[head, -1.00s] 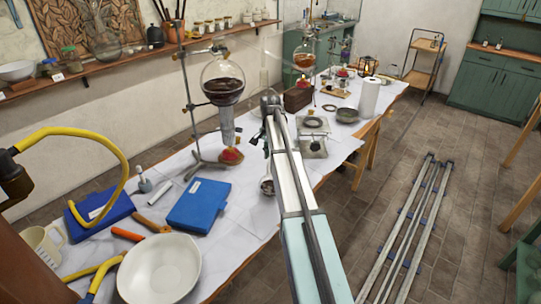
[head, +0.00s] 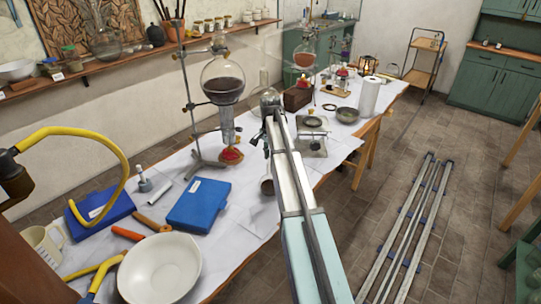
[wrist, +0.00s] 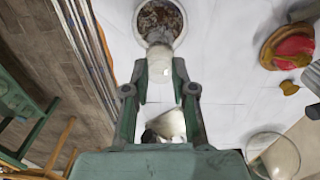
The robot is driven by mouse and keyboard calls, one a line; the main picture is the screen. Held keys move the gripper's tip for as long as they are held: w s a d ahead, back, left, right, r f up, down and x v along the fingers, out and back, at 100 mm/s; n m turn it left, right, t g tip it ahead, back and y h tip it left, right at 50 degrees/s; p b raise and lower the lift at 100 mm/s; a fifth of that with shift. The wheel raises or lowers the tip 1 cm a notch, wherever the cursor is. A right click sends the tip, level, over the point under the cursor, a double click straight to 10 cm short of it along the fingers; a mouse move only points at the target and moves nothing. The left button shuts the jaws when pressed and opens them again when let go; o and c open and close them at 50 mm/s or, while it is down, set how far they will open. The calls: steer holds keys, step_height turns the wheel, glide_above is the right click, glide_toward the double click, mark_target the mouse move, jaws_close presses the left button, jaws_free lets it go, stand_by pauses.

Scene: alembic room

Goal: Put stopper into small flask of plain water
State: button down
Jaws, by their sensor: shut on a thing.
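My gripper (wrist: 160,90) shows in the wrist view with a finger on each side of a pale, translucent glass piece, which I take to be the stopper (wrist: 160,66). It is shut on this piece, whose greyish upper part overlaps the view of a round vessel behind it. A whitish shape with a dark patch (wrist: 168,124) lies lower between the fingers; I cannot tell what it is. In the head view my arm hides the fingertips and the held piece. A clear glass neck (head: 264,77) rises just behind the arm's end; I cannot tell whether it is the small flask.
A round flask of dark liquid (head: 223,80) hangs on a stand left of my arm. A balance (head: 313,143) stands to the right. Blue boxes (head: 198,205) and a white basin (head: 160,268) lie nearer. The wrist view shows a white-rimmed vessel (wrist: 184,24) and a red-topped object (wrist: 290,45).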

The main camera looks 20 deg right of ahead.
steer(key=shift+f, duration=0.4)
stand_by(1.1)
steer(key=shift+c, duration=2.4)
jaws_free()
steer(key=shift+r+p, duration=2.05)
steer(key=shift+r, duration=1.45)
